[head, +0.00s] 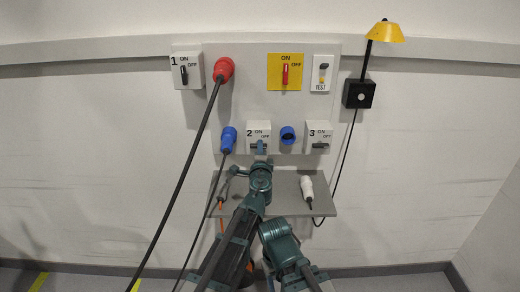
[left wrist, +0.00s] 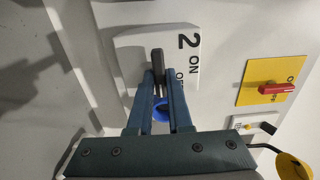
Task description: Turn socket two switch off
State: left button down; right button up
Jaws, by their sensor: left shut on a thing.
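The socket two switch is a white box marked 2 (head: 251,133) in the lower middle of the panel, also in the left wrist view (left wrist: 138,42). Its dark handle (left wrist: 157,60) lies sideways across the box, toward OFF, like the handle of switch three. My left gripper (head: 261,147) is at the box front, its fingers shut on the handle's sides; the fingertips partly cover the handle. A blue plug (head: 228,139) with a cable sits left of the box. My right gripper is not seen.
Switch one (head: 185,71) and a red plug (head: 224,69) are upper left. A red switch on a yellow plate (head: 274,85) is above. Switch three (head: 318,132) is right, beside a blue socket (head: 287,135). A grey shelf (head: 285,207) below holds a white plug (head: 307,187).

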pick_arm(q)
jog(key=shift+s, duration=0.1)
jog(key=c, duration=0.8)
grip_release()
jog(key=shift+c, duration=0.2)
